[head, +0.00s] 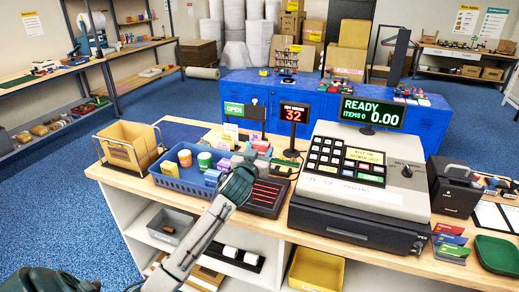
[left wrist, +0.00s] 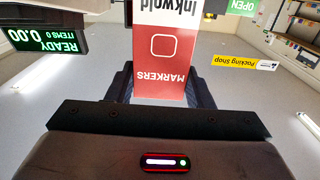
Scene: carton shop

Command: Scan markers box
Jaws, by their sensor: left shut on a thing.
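In the left wrist view the markers box (left wrist: 166,50), red and white with "MARKERS" lettering, stands between the fingers of my left gripper (left wrist: 160,88), which is shut on it. In the head view my left gripper (head: 240,180) is over the right end of the blue basket, beside a dark plate with red lines (head: 266,196) set in the counter. The box cannot be made out there; my gripper and wrist hide that spot. The checkout register (head: 345,185) has a display (head: 372,114) reading "READY", items 0, 0.00. My right gripper is not in view.
The blue basket (head: 177,184) holds several small goods. A "32" sign (head: 294,113) and an "OPEN" sign (head: 244,111) rise behind the plate. A card terminal (head: 453,188) and a green tray (head: 497,255) are at right.

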